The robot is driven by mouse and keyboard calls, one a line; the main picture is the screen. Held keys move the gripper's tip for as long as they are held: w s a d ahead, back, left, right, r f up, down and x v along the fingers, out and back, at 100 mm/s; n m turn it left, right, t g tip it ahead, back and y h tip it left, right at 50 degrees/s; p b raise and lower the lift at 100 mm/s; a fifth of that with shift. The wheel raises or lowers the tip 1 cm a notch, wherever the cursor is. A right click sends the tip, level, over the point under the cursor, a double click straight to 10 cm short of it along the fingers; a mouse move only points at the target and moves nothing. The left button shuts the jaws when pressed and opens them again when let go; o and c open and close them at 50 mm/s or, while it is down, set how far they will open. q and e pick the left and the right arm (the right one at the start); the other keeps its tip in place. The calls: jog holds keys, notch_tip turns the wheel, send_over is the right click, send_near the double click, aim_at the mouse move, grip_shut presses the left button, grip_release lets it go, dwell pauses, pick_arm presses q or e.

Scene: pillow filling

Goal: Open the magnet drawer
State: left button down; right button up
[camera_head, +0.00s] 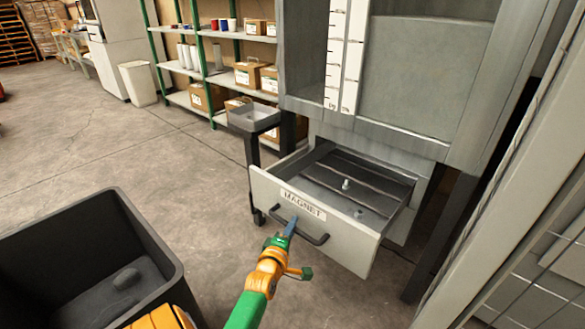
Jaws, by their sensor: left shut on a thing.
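The magnet drawer (270,193) is a pale front panel labelled MAGNET, pulled well out of the grey machine (432,150). Dark bars and a small bolt-like piece show inside it. Its dark curved handle (313,238) runs along the front under the label. My left gripper (290,226), at the end of a green and orange arm, is shut on the handle near its left half. The fingertips partly hide the handle there. My right gripper does not show.
A dark open bin (172,262) stands at the lower left. A small grey tray on a dark stand (254,117) is left of the drawer. Green shelves (203,70) with boxes stand behind. The floor between bin and drawer is clear.

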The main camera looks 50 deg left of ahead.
pick_arm(q)
jog(key=c, duration=0.8)
grip_release()
jog(key=p+v, duration=0.2)
jog(key=v, duration=0.5)
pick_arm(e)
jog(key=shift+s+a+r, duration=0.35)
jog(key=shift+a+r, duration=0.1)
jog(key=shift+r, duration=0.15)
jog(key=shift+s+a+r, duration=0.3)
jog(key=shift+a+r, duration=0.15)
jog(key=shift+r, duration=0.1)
pick_arm(q)
jog(key=shift+d+f, duration=0.1)
jog(key=shift+f, duration=0.05)
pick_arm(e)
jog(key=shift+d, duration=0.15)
